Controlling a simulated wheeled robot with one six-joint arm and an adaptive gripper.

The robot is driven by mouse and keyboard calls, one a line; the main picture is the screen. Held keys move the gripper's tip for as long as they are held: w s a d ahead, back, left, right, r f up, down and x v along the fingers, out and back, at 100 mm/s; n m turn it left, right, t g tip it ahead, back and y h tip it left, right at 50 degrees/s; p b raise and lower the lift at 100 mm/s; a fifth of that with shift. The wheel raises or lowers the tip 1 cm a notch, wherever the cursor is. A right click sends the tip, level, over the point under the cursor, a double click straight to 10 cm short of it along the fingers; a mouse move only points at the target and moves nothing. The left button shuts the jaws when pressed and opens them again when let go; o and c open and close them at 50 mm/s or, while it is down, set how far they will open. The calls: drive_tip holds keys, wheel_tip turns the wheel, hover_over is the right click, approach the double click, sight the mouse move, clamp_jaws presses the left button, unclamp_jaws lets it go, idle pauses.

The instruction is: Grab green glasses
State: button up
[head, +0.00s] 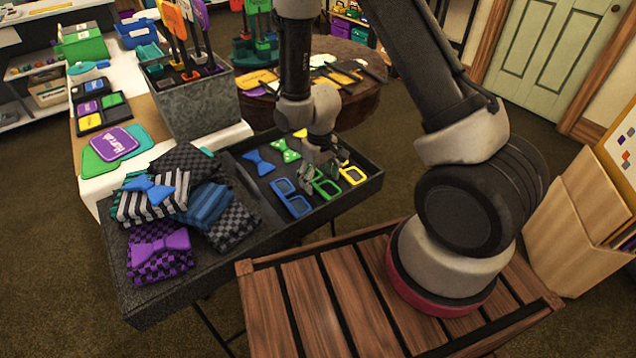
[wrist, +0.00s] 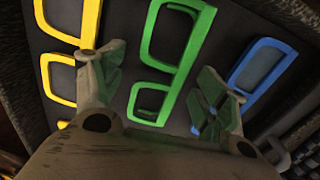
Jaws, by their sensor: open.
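The green glasses (head: 323,184) lie in the black tray between the blue glasses (head: 291,197) and the yellow glasses (head: 353,173). In the wrist view the green glasses (wrist: 173,56) run lengthwise up the middle, with the near end between my fingers. My gripper (head: 321,165) is low over the tray at the green glasses, and its links partly hide them in the head view. In the wrist view my gripper (wrist: 163,92) is open, one finger by the yellow glasses (wrist: 72,50), the other by the blue glasses (wrist: 243,82). I cannot tell whether the fingertips touch the tray.
The black tray's rim (head: 345,205) surrounds the glasses closely. A blue bow tie (head: 258,162) and a green bow tie (head: 286,151) lie behind them. Folded patterned cloths with bow ties, such as the purple bow tie (head: 160,247), fill the tray's left part.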

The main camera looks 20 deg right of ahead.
drive_tip(key=c, duration=1.1)
